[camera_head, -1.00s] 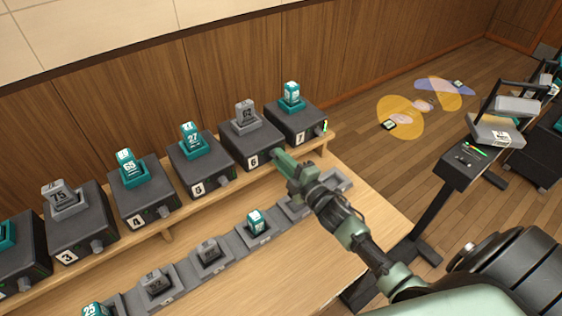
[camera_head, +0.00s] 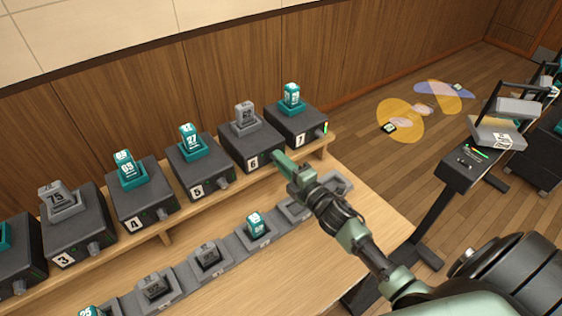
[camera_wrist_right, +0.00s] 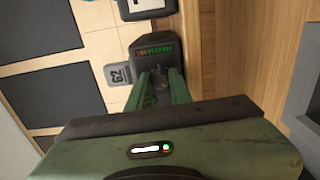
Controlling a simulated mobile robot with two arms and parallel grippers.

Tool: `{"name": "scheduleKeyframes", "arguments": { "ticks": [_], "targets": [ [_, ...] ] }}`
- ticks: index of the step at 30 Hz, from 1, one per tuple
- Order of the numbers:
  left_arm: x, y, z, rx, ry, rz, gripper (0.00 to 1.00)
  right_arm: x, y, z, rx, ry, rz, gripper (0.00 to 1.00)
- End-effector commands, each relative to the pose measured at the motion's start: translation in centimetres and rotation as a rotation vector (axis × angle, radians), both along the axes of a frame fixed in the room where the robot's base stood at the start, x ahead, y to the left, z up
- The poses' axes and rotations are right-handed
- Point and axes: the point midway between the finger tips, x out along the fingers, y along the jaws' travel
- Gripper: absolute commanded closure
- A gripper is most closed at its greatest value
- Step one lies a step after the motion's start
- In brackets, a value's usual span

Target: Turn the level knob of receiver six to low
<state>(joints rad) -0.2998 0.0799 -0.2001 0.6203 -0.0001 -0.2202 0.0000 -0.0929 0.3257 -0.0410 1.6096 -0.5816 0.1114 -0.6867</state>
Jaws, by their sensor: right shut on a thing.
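Receiver six (camera_head: 250,150) is a dark box with a "6" label on the wooden shelf, with a grey block marked 62 (camera_head: 245,116) standing in its top. My right gripper (camera_head: 281,160) is at its front face and hides the knob in the head view. In the right wrist view the gripper (camera_wrist_right: 160,88) is shut on the level knob (camera_wrist_right: 160,95), which shows dark between the two green fingers. The receiver front (camera_wrist_right: 153,50) there carries a row of small red and green lights. The knob's pointer cannot be read. My left gripper is not in view.
Receiver seven (camera_head: 296,125) stands close on the right, and receiver five (camera_head: 201,166) on the left. A row of grey charging cradles (camera_head: 228,252) lies on the table below the shelf. A stand with a small mixer (camera_head: 480,160) is at the right.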

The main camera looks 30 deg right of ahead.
Motion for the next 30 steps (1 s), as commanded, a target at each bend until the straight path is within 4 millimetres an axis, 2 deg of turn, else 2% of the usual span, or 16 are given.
{"name": "scheduleKeyframes", "arguments": {
  "ticks": [2,3,5,16,27,30],
  "targets": [
    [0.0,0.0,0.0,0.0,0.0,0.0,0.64,-0.1,0.0,-0.4,-0.002,0.008,-0.001,1.0],
    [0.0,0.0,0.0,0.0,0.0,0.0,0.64,-0.1,0.0,-0.4,-0.002,0.008,-0.001,0.71],
    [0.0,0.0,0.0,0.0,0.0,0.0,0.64,-0.1,0.0,-0.3,-0.002,0.007,-0.001,0.58],
    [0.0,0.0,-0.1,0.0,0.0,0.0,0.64,-0.5,-0.1,-0.3,-0.001,0.004,0.0,0.58],
    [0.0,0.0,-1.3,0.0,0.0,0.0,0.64,-6.2,-0.9,-0.4,-0.002,0.005,0.0,0.58],
    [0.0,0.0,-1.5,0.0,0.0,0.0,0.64,-7.3,-1.0,-0.3,-0.002,0.005,0.0,0.58]
  ]
}}
